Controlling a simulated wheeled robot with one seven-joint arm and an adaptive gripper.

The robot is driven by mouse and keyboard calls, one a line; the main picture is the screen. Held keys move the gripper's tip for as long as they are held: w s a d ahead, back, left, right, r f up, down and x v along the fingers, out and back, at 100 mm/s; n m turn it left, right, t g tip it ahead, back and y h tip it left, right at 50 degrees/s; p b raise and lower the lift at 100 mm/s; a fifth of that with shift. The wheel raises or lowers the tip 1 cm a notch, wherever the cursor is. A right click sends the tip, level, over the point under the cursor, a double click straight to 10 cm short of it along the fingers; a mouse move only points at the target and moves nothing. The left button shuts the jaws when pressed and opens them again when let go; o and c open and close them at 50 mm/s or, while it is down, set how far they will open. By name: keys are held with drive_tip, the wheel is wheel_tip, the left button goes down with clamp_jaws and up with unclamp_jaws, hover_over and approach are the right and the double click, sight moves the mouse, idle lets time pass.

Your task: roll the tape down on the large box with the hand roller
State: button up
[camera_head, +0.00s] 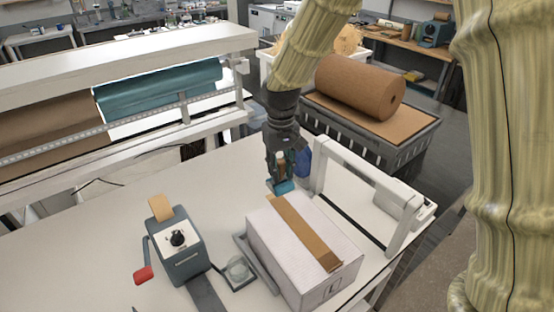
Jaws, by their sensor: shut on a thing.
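The large box (277,257) is pale and closed, and stands on the white table at the front right. A strip of brown tape (306,233) runs along its top from the far edge to the near edge and bends over the near side. My gripper (281,170) points down just behind the far end of the box. It is shut on the hand roller (281,187), whose teal lower part shows beneath the fingers, close to the far end of the tape. I cannot tell whether the roller touches the tape. The fingers partly hide its handle.
A tape dispenser (181,245) with a red-handled lever stands left of the box. A small glass dish (238,270) sits between them. A white frame (372,180) stands right of the box, with a blue object (305,158) at its left end. The table's left part is clear.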

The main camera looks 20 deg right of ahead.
sight(282, 184)
drive_tip(key=shift+s+f, duration=0.1)
drive_tip(key=shift+s, duration=0.4)
drive_tip(key=shift+s+f, duration=0.1)
drive_tip(key=shift+f, duration=0.1)
drive_tip(key=f, duration=0.1)
drive_tip(key=w+f, duration=0.1)
drive_tip(key=shift+f, duration=0.35)
drive_tip(key=shift+s+f, duration=0.4)
drive_tip(key=shift+w+f, duration=0.15)
drive_tip(key=shift+f, duration=0.6)
idle(0.6)
